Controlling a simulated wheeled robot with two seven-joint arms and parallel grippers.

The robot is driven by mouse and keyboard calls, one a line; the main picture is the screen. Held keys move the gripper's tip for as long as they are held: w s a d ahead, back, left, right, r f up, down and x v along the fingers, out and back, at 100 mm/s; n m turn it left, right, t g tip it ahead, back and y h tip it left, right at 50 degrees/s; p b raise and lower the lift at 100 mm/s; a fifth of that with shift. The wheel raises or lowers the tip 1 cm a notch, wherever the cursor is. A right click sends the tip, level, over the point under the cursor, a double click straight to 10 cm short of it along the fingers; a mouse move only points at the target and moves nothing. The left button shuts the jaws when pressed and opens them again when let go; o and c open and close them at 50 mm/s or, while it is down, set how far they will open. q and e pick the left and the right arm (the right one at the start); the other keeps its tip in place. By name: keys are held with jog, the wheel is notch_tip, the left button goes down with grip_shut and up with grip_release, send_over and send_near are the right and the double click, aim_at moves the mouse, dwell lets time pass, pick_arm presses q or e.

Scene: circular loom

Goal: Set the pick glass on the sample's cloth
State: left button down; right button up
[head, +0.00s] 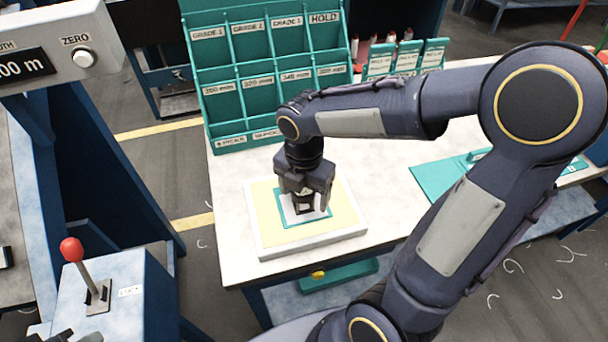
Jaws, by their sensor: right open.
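My right gripper (304,202) points down over the pale yellow pad (347,226) on the worktable. Its jaws are open, with the fingertips low around a small dark square frame that looks like the pick glass (304,210). The frame appears to stand on a small white patch with a teal edge, which looks like the sample's cloth (287,217). The fingers hide part of the frame, and I cannot tell whether they touch it. My left gripper does not show clearly.
A teal rack with labelled slots (265,88) stands behind the pad. Small teal holders (405,60) are at the back right, and a teal mat (437,180) lies to the right. A red-knobbed lever (72,250) stands at lower left. The tabletop left of the pad is bare.

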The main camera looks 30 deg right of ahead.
notch_tip(320, 180, up, 10)
jog(key=shift+r+p, duration=0.1)
jog(key=shift+p, duration=0.2)
jog(key=shift+s+r, duration=0.1)
jog(key=shift+r, duration=0.4)
jog(key=s+f+m+t+y, duration=0.2)
jog(key=s+m, duration=0.4)
jog(key=m, duration=0.7)
jog(key=s+a+f+m+t+y, duration=0.1)
jog(key=s+m, duration=0.4)
jog(key=m, duration=0.8)
jog(key=shift+s+a+f+t+y, duration=0.15)
jog(key=shift+s+f+t+y, duration=0.4)
jog(key=shift+t, duration=0.75)
jog(key=shift+w+f, duration=0.15)
